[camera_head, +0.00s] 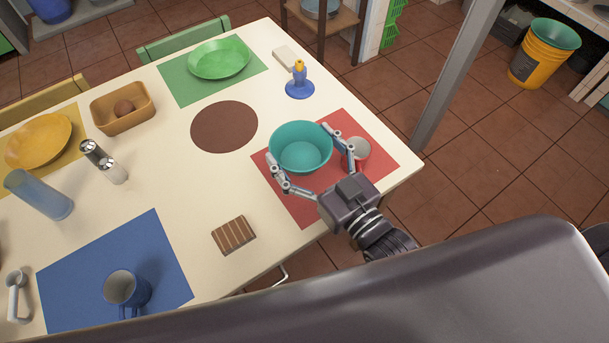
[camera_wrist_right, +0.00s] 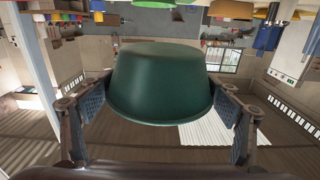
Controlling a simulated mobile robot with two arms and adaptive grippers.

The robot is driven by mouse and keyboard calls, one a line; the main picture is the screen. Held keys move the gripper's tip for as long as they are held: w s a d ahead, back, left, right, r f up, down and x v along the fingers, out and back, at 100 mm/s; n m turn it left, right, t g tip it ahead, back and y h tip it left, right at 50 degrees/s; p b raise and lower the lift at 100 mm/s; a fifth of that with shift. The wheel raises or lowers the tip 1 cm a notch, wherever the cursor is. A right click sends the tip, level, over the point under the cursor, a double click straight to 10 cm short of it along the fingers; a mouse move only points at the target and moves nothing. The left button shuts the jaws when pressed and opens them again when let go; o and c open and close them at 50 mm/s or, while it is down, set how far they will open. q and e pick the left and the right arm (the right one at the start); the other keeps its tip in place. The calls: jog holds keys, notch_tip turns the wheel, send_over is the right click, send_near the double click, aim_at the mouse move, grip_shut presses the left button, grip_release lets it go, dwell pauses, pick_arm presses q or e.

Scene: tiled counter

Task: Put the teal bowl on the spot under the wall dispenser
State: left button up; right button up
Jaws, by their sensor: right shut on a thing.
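The teal bowl (camera_head: 301,147) is upright and empty over the red mat (camera_head: 311,208) at the table's right end. My right gripper (camera_head: 300,150) is shut on it, with one finger on each side. In the right wrist view the bowl (camera_wrist_right: 162,85) looks dark green and sits between both fingers. I cannot tell whether its base touches the mat. No wall dispenser can be made out in either view. My left gripper is out of view.
A light red cup (camera_head: 356,153) stands close to the right finger.

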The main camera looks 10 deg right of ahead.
notch_tip(320, 180, down, 12)
jog(key=shift+r+b, duration=0.1)
jog(key=shift+b, duration=0.55)
jog(key=o, duration=1.2)
